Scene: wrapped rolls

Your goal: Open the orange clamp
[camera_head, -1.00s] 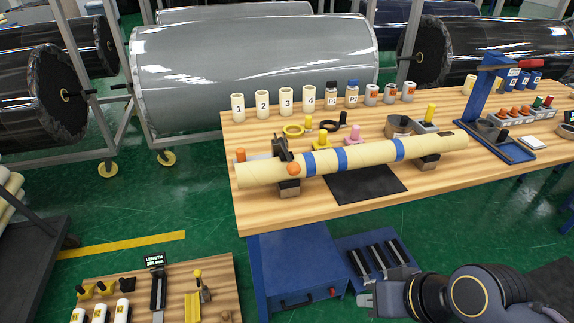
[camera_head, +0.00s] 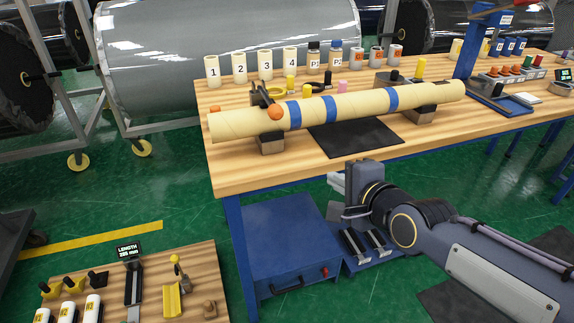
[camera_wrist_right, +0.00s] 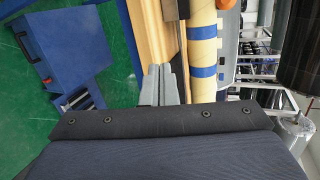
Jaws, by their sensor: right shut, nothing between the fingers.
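The orange clamp (camera_head: 275,112) has an orange knob and a black upper part, and sits over the left end of the long cream roll (camera_head: 350,106) with blue bands. The roll lies across the wooden bench on two blocks. My right gripper (camera_head: 338,184) is shut and empty, off the front edge of the bench, below and to the right of the clamp. Its fingers (camera_wrist_right: 160,75) show together in the right wrist view. There the roll (camera_wrist_right: 203,60) runs down past them, with an orange piece (camera_wrist_right: 226,4) at the top edge. My left gripper is not in view.
The wooden bench (camera_head: 228,175) carries numbered cylinders (camera_head: 240,68) behind the roll, a dark mat (camera_head: 355,137) in front and a blue stand (camera_head: 470,55) at right. A blue cabinet (camera_head: 285,240) stands below. A lower wooden table (camera_head: 215,285) is at front left.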

